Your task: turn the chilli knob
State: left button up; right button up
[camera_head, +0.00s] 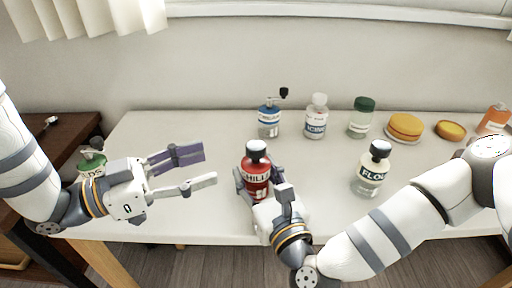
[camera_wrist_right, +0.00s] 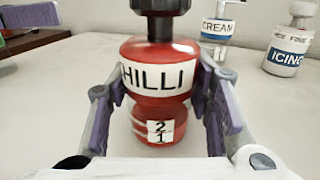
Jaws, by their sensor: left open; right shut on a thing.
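The red chilli bottle (camera_head: 257,172) stands upright near the front edge of the white table, with a black knob (camera_head: 257,148) on top. My right gripper (camera_head: 258,192) is shut on the chilli bottle, with a finger on each side of its body. In the right wrist view the bottle (camera_wrist_right: 160,80) shows its CHILLI label and a plate with 2 over 1. The black knob (camera_wrist_right: 161,8) is partly cut off at the top there. My left gripper (camera_head: 196,169) is open and empty, to the left of the bottle, with a clear gap between them.
A flour bottle (camera_head: 371,170) stands close on the right. Behind are a cream bottle (camera_head: 269,121), an icing bottle (camera_head: 316,118) and a green-lidded jar (camera_head: 361,119). Yellow round items (camera_head: 405,127) lie at the back right. A green bottle (camera_head: 91,163) stands at the left, partly hidden by my left arm.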

aim_at(256, 145)
pick_arm(q)
jog(key=x, duration=1.1)
jog(key=shift+d, duration=0.2)
jog(key=shift+c, duration=0.2)
jog(key=c, duration=1.1)
jog(key=m+g+h, duration=0.1)
jog(key=m+g, duration=0.1)
jog(key=shift+w+g, duration=0.1)
jog(key=shift+g, duration=0.3)
jog(key=shift+c, duration=0.2)
jog(key=m+g, duration=0.2)
jog(key=g, duration=0.1)
jog(key=m+g, duration=0.1)
jog(key=g, duration=0.2)
jog(key=shift+m+h, duration=0.4)
